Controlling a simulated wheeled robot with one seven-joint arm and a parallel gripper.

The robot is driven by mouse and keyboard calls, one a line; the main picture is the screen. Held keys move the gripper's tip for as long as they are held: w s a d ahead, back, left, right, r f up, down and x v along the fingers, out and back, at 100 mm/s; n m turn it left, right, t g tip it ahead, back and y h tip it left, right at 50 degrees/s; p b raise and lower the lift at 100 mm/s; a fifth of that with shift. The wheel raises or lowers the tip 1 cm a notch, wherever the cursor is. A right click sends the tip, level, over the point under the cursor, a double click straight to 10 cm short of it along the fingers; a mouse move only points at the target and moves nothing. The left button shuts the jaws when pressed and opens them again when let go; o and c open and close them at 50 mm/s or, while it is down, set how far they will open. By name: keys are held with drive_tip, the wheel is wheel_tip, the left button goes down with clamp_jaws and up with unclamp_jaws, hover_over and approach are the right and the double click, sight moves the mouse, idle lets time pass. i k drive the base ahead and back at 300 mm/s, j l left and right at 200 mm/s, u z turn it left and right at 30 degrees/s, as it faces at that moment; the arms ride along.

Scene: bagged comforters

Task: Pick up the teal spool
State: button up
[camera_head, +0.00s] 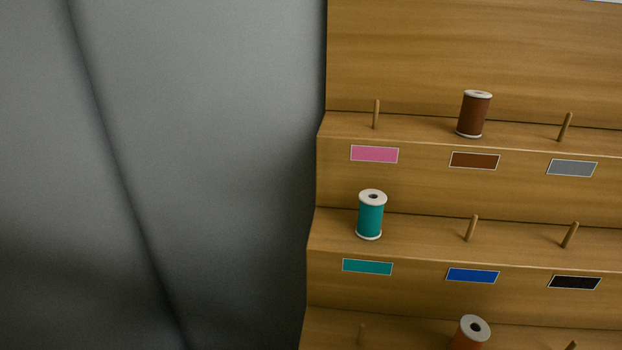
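The teal spool (370,216) stands upright on the left end of the middle step of a wooden stepped rack, with white rims at top and bottom. It sits above a teal label (367,267) on the step's front face. Any peg under it is hidden by the spool. My gripper is not in view.
A brown spool (474,115) stands on the upper step of the rack (470,55), and an orange spool (470,334) is cut off at the bottom edge. Several bare pegs stand around, the nearest to the teal spool at its right (471,229). Grey surface (200,130) fills the left.

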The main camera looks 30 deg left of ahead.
sight(372, 201)
drive_tip(key=l+u, duration=0.1)
drive_tip(key=u, duration=1.05)
drive_tip(key=k+j, duration=0.05)
